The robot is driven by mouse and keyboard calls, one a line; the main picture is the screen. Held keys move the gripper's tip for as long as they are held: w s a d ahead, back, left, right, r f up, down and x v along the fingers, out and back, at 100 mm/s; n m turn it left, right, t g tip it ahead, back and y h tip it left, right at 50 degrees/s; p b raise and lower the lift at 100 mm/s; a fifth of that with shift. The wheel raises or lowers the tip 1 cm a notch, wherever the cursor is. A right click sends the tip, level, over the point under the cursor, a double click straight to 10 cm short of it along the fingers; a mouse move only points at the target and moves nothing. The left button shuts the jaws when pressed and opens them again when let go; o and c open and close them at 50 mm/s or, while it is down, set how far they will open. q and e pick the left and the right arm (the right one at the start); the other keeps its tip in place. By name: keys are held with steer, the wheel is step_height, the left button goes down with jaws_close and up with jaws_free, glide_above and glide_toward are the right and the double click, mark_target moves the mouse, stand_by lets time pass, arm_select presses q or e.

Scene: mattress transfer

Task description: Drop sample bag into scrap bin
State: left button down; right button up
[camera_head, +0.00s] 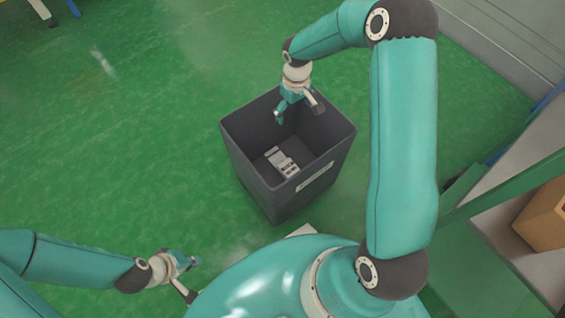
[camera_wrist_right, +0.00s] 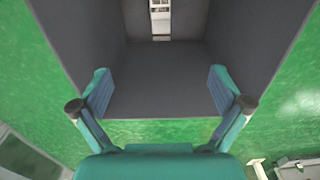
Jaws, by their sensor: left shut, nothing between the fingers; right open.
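The scrap bin (camera_head: 240,148) is a dark grey, open-topped box on the green floor, with a white label on its front side. A pale item with dark markings (camera_head: 283,162), perhaps the sample bag, lies at the bottom of the bin. It also shows at the top of the right wrist view (camera_wrist_right: 160,14). My right gripper (camera_head: 298,112) is open and empty over the bin's opening, above the item and apart from it. In the right wrist view its fingers (camera_wrist_right: 160,93) are spread with nothing between them. My left gripper (camera_head: 196,277) is shut and empty, low at the left, away from the bin.
A shelf or bench with a green frame (camera_head: 510,180) stands at the right, with a cardboard box (camera_head: 545,215) on it. A grey wall edge runs along the top right. The green floor (camera_head: 110,150) left of the bin is clear.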

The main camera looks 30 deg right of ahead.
step_height(320, 180, up, 12)
stand_by(0.5)
steer(key=shift+f, duration=0.15)
